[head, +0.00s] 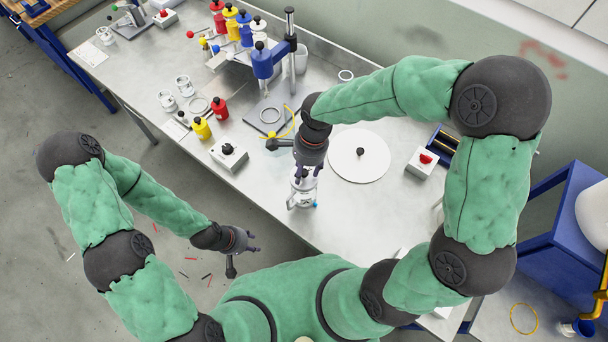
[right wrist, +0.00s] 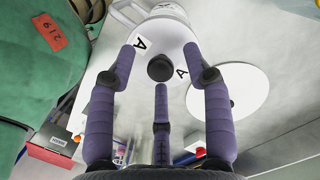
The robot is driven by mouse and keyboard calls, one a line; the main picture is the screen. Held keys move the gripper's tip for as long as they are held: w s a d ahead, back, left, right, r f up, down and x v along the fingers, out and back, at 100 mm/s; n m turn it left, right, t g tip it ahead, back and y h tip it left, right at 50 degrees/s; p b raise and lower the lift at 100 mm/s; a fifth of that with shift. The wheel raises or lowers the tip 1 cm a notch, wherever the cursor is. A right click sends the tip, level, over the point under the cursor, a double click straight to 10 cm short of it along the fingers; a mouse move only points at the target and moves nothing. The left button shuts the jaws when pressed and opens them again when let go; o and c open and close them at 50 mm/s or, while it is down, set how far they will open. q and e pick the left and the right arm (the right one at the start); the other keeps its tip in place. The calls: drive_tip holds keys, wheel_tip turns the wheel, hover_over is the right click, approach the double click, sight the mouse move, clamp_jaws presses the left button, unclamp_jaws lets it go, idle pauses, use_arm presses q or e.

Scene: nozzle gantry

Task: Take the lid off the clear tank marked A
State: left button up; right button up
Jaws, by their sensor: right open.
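The clear tank marked A (head: 301,196) stands near the front edge of the table, partly hidden under my right gripper. In the right wrist view its round pale lid (right wrist: 166,32) has a black knob (right wrist: 160,68), with A labels beside it. My right gripper (head: 306,172) is open and points down over the tank. In the right wrist view its three spread fingers (right wrist: 162,60) surround the knob's position; whether they touch it I cannot tell. My left gripper (head: 254,242) is empty, its fingers apart, off the table's front edge.
A red-button box (head: 422,160) and a black-knob box (head: 229,153) flank the area. A blue dispensing stand (head: 289,48) and several coloured bottles stand behind.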

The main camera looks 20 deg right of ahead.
clamp_jaws()
idle(0.3)
